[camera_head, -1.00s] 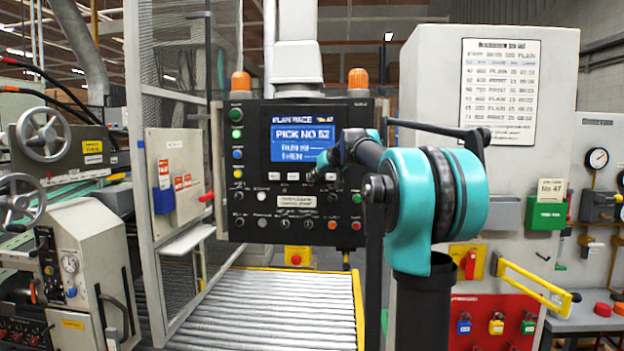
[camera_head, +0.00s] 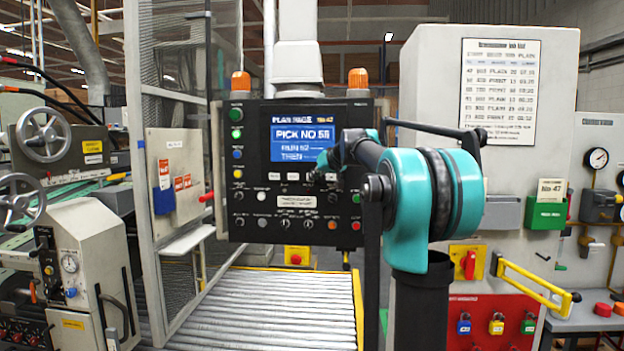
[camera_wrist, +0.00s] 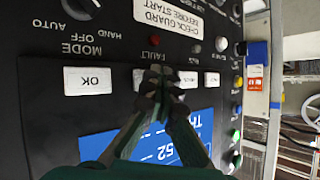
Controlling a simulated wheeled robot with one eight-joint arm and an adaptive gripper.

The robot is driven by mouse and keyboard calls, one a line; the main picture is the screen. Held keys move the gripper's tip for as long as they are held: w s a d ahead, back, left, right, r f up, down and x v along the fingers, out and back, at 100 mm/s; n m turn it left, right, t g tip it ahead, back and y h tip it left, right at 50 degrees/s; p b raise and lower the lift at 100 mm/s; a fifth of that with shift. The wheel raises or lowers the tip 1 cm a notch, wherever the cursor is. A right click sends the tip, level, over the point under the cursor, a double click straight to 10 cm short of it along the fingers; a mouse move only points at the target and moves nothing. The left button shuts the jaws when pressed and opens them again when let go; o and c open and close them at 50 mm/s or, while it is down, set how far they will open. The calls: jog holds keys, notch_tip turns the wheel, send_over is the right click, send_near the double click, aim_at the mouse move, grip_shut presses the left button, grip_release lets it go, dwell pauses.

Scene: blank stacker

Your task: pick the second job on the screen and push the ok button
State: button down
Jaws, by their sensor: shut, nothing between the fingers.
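The control panel (camera_head: 250,205) hangs upright with a lit blue screen (camera_head: 290,155), headed "PLAN PAGE"; its large line reads "PICK NO" and a number starting with 5, last digit blurred. Smaller lines below are partly unreadable. A row of white buttons lies under the screen. In the upside-down wrist view, the white OK button (camera_wrist: 88,80) is left of my gripper (camera_wrist: 160,78). My gripper is shut and empty, fingertips close over the button row. Contact cannot be told. The gripper and arm hide the screen's right edge in the head view.
A printed job list (camera_head: 499,92) is on the grey cabinet at right, above a "No 47" card (camera_head: 551,190) at a green box. A roller conveyor (camera_head: 260,310) runs below the panel. A mesh guard (camera_head: 180,90) stands at left.

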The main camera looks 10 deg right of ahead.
jog(key=shift+s+a, duration=0.2)
jog(key=shift+s, duration=0.55)
jog(key=shift+s, duration=0.1)
jog(key=shift+s+a, duration=0.25)
jog(key=shift+s, duration=0.5)
jog(key=shift+s+a, duration=0.2)
jog(key=shift+s, duration=0.6)
jog(key=shift+s+a, duration=0.25)
jog(key=shift+s, duration=0.5)
dwell(1.2)
jog(key=s, duration=0.2)
jog(key=s+a, duration=0.1)
jog(key=shift+s, duration=0.35)
jog(key=shift+w, duration=0.1)
jog(key=w+d, duration=0.2)
jog(key=w, duration=0.6)
jog(key=shift+w+d, duration=0.2)
